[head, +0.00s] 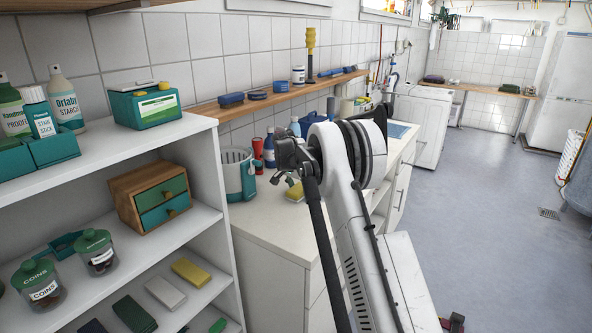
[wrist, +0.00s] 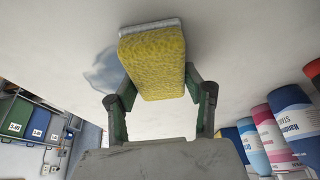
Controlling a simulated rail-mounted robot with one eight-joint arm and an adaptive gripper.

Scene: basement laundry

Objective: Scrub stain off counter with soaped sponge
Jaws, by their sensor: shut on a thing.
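A yellow sponge (wrist: 155,65) with a pale grey far layer sits between the two fingers of my gripper (wrist: 160,90), which is shut on it. In the head view, the sponge (head: 295,192) shows as a small yellow patch just above or on the white counter (head: 262,222); I cannot tell if it touches. A bluish-grey stain (wrist: 100,72) lies on the pale counter in the wrist view, left of the sponge and partly behind it and the left finger. My arm hides the stain in the head view. No soap is clearly visible on the sponge.
Several bottles (wrist: 290,120) stand right of my gripper in the wrist view. White shelves (head: 150,150) with jars and boxes rise at the left. The counter's front left part is clear.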

